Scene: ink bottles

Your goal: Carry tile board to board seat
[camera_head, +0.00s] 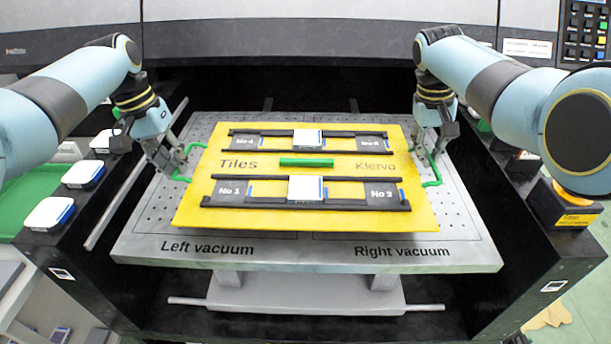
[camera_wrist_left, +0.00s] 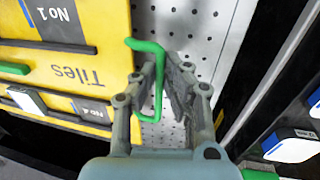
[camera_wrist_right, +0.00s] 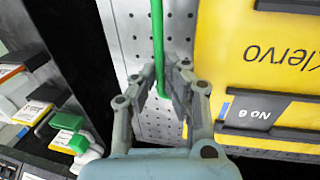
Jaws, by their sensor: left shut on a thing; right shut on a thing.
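The yellow tile board (camera_head: 260,217) lies over the grey perforated vacuum table, with "Tiles" and "Klervo" printed on it. It carries black rails, dark numbered seats, two white tiles (camera_head: 305,188) and a green bar (camera_head: 306,162). A green handle (camera_head: 188,165) stands at its left edge and another green handle (camera_head: 433,170) at its right edge. My left gripper (camera_wrist_left: 158,85) is shut on the left handle. My right gripper (camera_wrist_right: 165,88) is shut on the right handle. I cannot tell whether the board touches the table.
The perforated table (camera_head: 140,218) is marked "Left vacuum" and "Right vacuum" along its front. White tiles with blue edges (camera_head: 83,174) stand on the dark ledge at left. A yellow-and-black block (camera_head: 563,203) sits on the right ledge. Bare table shows around the board.

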